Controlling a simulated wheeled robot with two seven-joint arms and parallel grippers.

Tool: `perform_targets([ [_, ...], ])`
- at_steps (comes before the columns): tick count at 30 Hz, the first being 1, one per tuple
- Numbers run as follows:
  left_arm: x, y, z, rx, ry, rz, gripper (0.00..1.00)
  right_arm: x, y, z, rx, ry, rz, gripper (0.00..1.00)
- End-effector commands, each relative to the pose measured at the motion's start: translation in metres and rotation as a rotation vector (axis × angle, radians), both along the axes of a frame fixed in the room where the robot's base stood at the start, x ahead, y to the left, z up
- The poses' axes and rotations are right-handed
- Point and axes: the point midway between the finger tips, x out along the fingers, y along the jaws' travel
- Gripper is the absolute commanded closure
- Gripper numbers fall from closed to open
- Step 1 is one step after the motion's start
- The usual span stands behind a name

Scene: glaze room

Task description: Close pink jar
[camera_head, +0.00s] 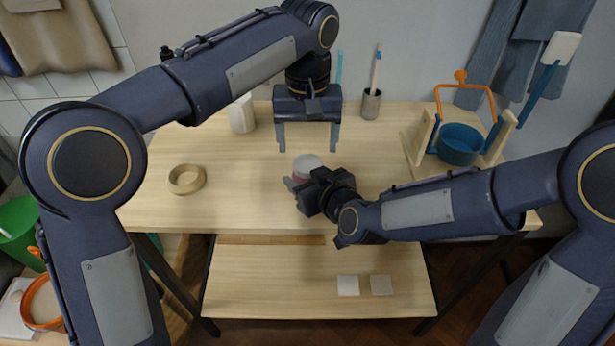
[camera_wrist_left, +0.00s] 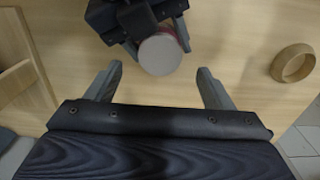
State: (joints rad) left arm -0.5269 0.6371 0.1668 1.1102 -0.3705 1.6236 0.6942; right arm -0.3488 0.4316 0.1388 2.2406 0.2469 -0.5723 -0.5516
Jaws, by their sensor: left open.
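The pink jar (camera_head: 303,173) stands on the table, with a pale round lid (camera_head: 308,162) over its top. In the left wrist view the lid (camera_wrist_left: 160,54) hides most of the jar, and a strip of pink (camera_wrist_left: 184,40) shows at its edge. I cannot tell how tightly the lid sits. My left gripper (camera_head: 307,149) is open and empty, pointing down above and behind the jar. My right gripper (camera_head: 299,180) comes in low from the right, with its fingers on either side of the jar, apparently shut on it; part of the contact is hidden.
A wooden ring (camera_head: 187,179) lies at the left of the table; it also shows in the left wrist view (camera_wrist_left: 293,63). A white cup (camera_head: 241,115) and a brush holder (camera_head: 371,104) stand at the back. A wooden stand with a blue pot (camera_head: 459,145) is at the right.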

Motion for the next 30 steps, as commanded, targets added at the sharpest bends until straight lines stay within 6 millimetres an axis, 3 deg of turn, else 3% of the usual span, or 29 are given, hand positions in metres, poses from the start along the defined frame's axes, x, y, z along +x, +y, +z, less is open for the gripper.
perform_targets([
  [1, 0.000, 0.000, 0.000, 0.000, 0.000, 0.000, 0.18, 0.000, 0.000, 0.000, 0.000, 0.000, 0.000, 1.00],
  [5, 0.000, 0.000, 0.000, 0.000, 0.000, 0.000, 0.03, 0.000, 0.000, 0.000, 0.000, 0.000, 0.000, 1.00],
  [14, 0.000, 0.000, 0.003, -0.001, -0.001, 0.000, 0.03, 0.000, 0.000, 0.000, 0.000, -0.001, 0.000, 1.00],
  [24, 0.000, -0.001, 0.054, -0.003, -0.003, -0.001, 0.03, 0.000, 0.000, 0.000, 0.000, 0.000, 0.000, 1.00],
  [30, 0.000, 0.000, 0.073, -0.001, -0.001, 0.000, 0.03, 0.000, 0.000, 0.000, 0.000, 0.000, 0.000, 1.00],
])
